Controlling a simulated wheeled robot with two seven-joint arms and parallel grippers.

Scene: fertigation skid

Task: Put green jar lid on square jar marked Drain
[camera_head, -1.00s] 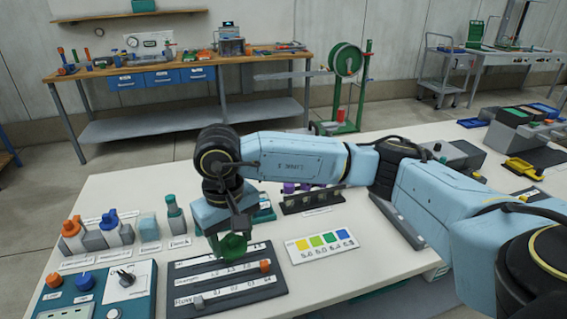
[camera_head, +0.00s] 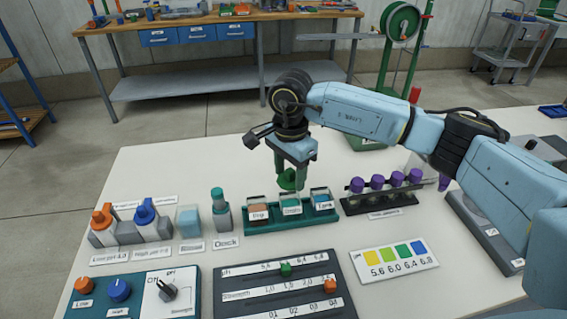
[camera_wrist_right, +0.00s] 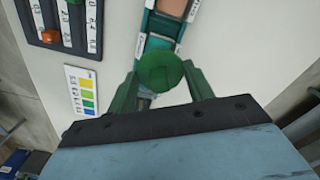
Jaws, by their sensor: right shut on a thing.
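The green jar lid (camera_head: 289,182) is round and held between the fingers of my right gripper (camera_head: 288,176). In the right wrist view the lid (camera_wrist_right: 160,72) sits between the two green fingertips (camera_wrist_right: 160,88), which are shut on it. The lid is in the air by the row of three square jars. The middle jar (camera_head: 291,206) has teal contents and a small label that seems to read Drain. A jar with orange-brown contents (camera_head: 258,213) is left of it, a blue one (camera_head: 322,203) right. In the wrist view the lid hides part of the row. My left gripper is out of view.
The jars stand in a green tray (camera_head: 262,229). A rack with purple-topped vials (camera_head: 378,205) is to the right, and a teal-capped bottle (camera_head: 221,213) to the left. A slider board (camera_head: 240,293) and a colour card (camera_head: 395,260) lie in front.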

